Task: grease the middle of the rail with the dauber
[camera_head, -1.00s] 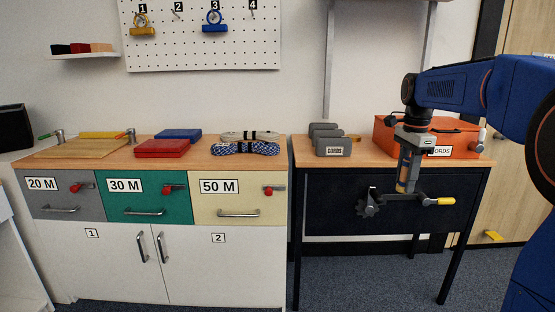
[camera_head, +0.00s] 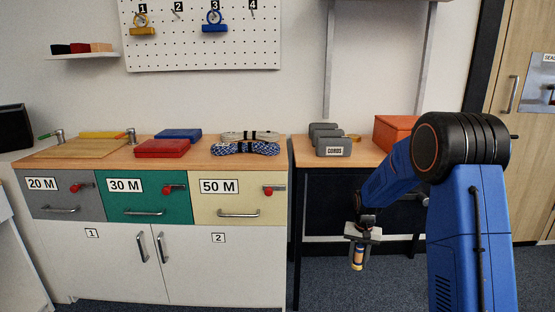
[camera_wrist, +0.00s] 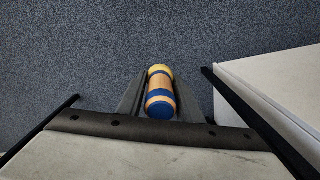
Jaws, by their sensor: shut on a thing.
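My gripper (camera_head: 359,243) hangs low in front of the dark bench at the right, pointing down. It is shut on the dauber (camera_head: 357,261), a short orange cylinder with blue and yellow bands. In the wrist view the dauber (camera_wrist: 160,92) sits between the two grey fingers (camera_wrist: 160,100), with its yellow end away from the camera and bare carpet beyond it. I cannot pick out the rail for certain in any view.
The dark bench (camera_head: 325,190) carries grey cord blocks (camera_head: 332,147) and an orange box (camera_head: 393,131), partly hidden by my arm. Cabinets with drawers (camera_head: 150,196) stand left. Open carpet (camera_wrist: 80,50) lies below. A door (camera_head: 515,90) with a panel stands right.

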